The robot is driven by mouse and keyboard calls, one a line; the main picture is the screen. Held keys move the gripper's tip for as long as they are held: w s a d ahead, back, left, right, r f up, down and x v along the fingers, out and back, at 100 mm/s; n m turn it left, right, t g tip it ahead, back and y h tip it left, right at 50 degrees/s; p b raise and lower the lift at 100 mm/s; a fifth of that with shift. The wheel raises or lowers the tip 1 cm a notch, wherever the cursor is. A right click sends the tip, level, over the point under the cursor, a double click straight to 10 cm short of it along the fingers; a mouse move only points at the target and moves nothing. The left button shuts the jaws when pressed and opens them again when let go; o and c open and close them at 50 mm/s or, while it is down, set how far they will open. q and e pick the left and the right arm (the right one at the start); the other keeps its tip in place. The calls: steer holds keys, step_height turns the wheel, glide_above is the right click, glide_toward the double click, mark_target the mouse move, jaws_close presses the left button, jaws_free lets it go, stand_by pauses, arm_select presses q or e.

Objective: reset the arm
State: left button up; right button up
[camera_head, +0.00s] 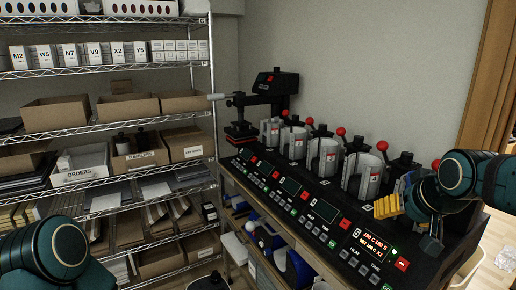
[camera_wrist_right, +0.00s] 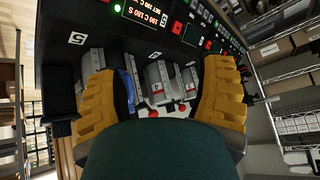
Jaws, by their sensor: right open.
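My right arm comes in from the right in the head view, and its gripper (camera_head: 398,204) with yellow fingers is above the right end of the black mug press (camera_head: 335,222). In the right wrist view the gripper (camera_wrist_right: 158,98) is open, one yellow finger on each side. Silver press clamps (camera_wrist_right: 160,84) and something blue (camera_wrist_right: 127,90) show between and beyond the fingers; nothing is visibly held. My left arm shows only as a dark teal joint at the lower left of the head view; its gripper is out of view.
Several upright silver clamps (camera_head: 323,157) with red-knobbed levers (camera_head: 382,146) line the press bench. A flat press (camera_head: 273,84) stands at its far end. A wire shelf (camera_head: 120,131) with cardboard boxes fills the left. Bins sit under the bench. The wall is behind.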

steer(key=w+a+f+g+y, duration=0.15)
steer(key=a+f, duration=0.45)
steer(key=f, duration=0.7)
steer(key=a+f+g+y, duration=0.15)
steer(key=a+f, duration=0.45)
steer(key=f, duration=0.7)
steer(key=s+a+f+g+b, duration=0.1)
steer(key=s+a+f, duration=0.2)
steer(key=s+f, duration=0.2)
steer(key=s+a+f+b, duration=0.1)
steer(key=s+a+f, duration=0.2)
steer(key=f, duration=0.7)
steer(key=s+a+f+g+y+b, duration=0.1)
steer(key=s+a+f, duration=0.2)
steer(key=s+f, duration=0.4)
steer(key=shift+a+f+n+g+b, duration=0.3)
steer(key=shift+f+n+b, duration=0.05)
steer(key=shift+n+b, duration=0.05)
